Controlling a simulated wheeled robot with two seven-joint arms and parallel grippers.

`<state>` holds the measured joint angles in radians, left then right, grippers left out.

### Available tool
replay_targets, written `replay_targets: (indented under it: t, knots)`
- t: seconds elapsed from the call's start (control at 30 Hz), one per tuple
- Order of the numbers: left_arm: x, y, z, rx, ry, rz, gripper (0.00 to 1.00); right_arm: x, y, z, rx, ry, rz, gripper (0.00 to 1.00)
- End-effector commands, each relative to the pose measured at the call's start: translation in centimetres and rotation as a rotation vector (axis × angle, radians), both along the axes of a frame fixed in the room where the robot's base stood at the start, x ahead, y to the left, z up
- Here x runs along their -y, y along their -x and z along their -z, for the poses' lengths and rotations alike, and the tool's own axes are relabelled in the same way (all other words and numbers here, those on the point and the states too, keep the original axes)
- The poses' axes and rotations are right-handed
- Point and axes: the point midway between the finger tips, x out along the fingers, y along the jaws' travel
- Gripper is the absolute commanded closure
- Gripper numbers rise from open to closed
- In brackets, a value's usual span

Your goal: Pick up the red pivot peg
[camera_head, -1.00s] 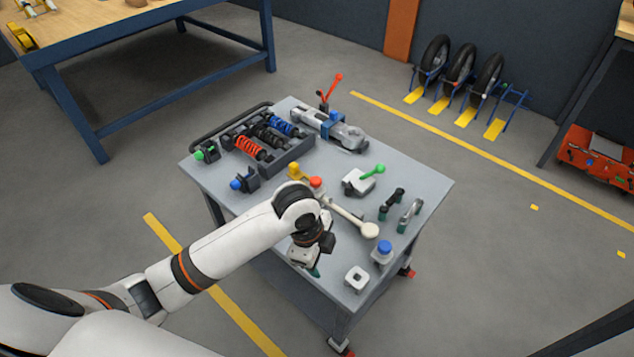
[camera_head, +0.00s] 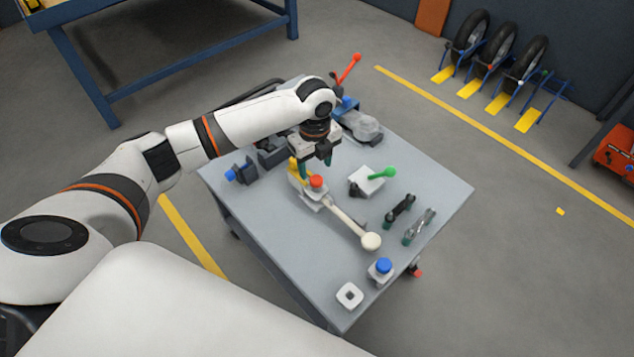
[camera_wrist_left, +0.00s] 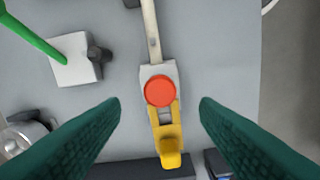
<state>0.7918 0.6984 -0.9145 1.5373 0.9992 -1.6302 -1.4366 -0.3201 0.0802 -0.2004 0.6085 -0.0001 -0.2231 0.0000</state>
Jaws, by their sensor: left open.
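The red pivot peg (camera_head: 316,181) shows its round red head at the joint between a yellow bracket (camera_head: 297,170) and a long pale lever with a cream knob (camera_head: 371,241). In the left wrist view the red head (camera_wrist_left: 160,91) lies between the fingers, with the yellow bracket (camera_wrist_left: 169,145) below it in the picture. My left gripper (camera_head: 317,168) is open, pointing down over the peg. Its green fingers (camera_wrist_left: 160,108) stand on either side, apart from the red head. The peg's shaft is hidden. My right gripper is not in view.
A white block with a green lever (camera_head: 380,173) stands to the right of the peg. Dark handles (camera_head: 400,208), a blue-capped block (camera_head: 381,268) and a white square piece (camera_head: 349,295) stand nearer the right and front edges. My arm covers much of the tray behind.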

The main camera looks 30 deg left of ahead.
Motion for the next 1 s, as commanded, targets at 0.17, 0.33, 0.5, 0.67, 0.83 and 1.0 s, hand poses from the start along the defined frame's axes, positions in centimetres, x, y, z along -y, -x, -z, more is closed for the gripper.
replay_targets:
  t: [0.17,0.33,0.5,0.67,0.83,1.0]
  knots:
    - [0.1,0.2,1.4,-0.002,0.000,0.001,0.44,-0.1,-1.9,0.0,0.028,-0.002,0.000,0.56]
    - [0.5,0.4,4.1,-0.003,0.001,0.000,0.44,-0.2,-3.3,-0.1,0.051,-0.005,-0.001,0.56]
    - [0.4,0.3,5.6,0.000,-0.001,0.000,0.44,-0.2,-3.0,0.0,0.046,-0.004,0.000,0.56]
    - [0.4,0.3,5.7,0.002,-0.001,0.001,0.44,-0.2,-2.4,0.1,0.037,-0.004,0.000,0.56]
    - [0.4,0.3,5.6,0.001,0.000,0.001,0.59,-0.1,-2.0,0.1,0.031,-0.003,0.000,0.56]
    - [0.4,0.3,5.6,0.001,0.000,0.001,0.87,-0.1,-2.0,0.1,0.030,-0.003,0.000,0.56]
